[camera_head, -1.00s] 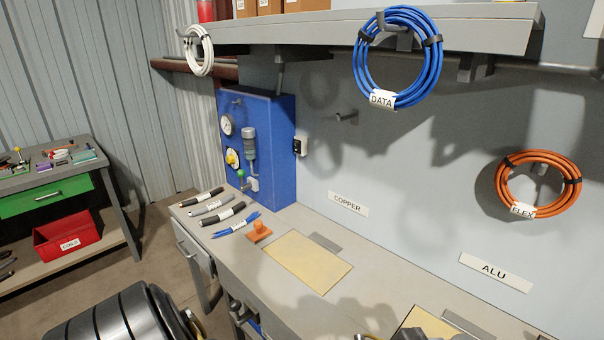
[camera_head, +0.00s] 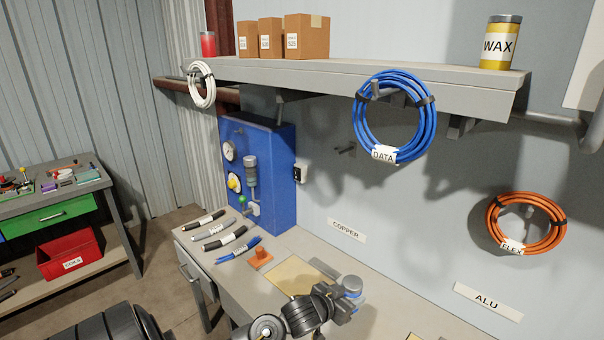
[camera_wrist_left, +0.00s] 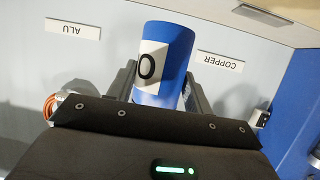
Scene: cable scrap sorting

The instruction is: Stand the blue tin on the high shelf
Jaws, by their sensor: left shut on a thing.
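The blue tin (camera_wrist_left: 165,62) has a white label and stands between the jaws of my left gripper (camera_wrist_left: 160,85) in the left wrist view. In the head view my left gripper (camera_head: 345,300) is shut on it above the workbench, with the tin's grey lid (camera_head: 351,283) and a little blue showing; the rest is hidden. The high shelf (camera_head: 400,80) is higher up on the wall, and the tin is well below it. My right gripper is not in view.
On the shelf stand a red tin (camera_head: 208,44), several cardboard boxes (camera_head: 306,37) and a yellow WAX tin (camera_head: 499,42). Its top is clear between boxes and WAX tin. A blue cable coil (camera_head: 395,118) and a white coil (camera_head: 202,85) hang at its front.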

